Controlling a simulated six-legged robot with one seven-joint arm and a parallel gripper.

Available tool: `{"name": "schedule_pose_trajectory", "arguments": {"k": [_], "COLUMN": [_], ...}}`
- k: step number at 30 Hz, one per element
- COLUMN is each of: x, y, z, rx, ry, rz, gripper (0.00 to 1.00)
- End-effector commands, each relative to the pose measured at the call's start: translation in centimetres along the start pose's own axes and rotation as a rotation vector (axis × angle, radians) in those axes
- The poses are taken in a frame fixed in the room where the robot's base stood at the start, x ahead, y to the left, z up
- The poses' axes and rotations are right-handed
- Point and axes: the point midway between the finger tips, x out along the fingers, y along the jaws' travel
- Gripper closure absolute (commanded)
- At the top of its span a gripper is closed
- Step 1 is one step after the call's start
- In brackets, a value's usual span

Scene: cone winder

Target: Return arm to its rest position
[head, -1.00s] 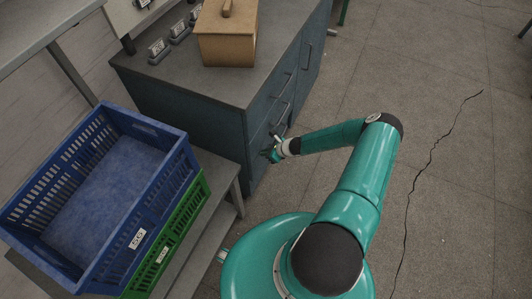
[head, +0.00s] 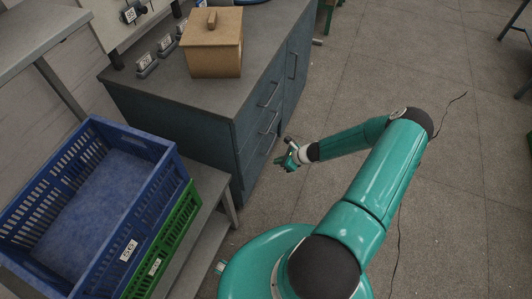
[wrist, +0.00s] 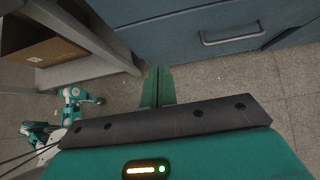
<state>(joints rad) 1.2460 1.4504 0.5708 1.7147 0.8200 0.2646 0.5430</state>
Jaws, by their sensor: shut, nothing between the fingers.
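My gripper (head: 280,163) is at the end of my bent teal arm, in front of the blue-grey drawer cabinet (head: 228,150) in the head view. It is apart from the drawer fronts. In the wrist view its two green fingers (wrist: 158,88) lie side by side, shut with nothing between them, over the floor below a drawer handle (wrist: 232,36). The arm's elbow sticks out to the right over open floor.
A blue crate (head: 172,152) on a green crate (head: 181,222) stands on a low bench at left. A lidded tan box (head: 213,58) and several small labelled blocks sit on the cabinet top. Cracked floor (head: 465,200) to the right is clear.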

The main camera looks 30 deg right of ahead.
Motion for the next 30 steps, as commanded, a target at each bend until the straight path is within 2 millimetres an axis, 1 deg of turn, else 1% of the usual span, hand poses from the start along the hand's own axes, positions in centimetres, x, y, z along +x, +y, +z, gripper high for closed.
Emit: {"name": "schedule_pose_trajectory", "arguments": {"k": [8, 11, 13, 17, 21, 23, 24, 26, 30], "x": [-0.3, -0.6, -1.3, -3.2, -5.8, -6.9, -7.6, -8.7, -11.3], "y": [0.1, -0.1, -0.2, -0.3, 0.0, 0.3, 0.5, 0.9, 2.1], "z": [-0.1, 0.5, 1.4, 4.5, 8.7, 10.4, 11.6, 13.4, 17.6], "rx": [-0.001, -0.032, -0.088, -0.263, -0.486, -0.577, -0.637, -0.726, -0.928], "ry": [0.001, 0.007, 0.019, 0.055, 0.100, 0.119, 0.131, 0.150, 0.192], "rz": [0.000, 0.005, 0.016, 0.057, 0.112, 0.135, 0.151, 0.173, 0.226], "gripper": [1.00, 1.00, 1.00, 1.00, 1.00, 1.00, 1.00, 1.00, 1.00]}}
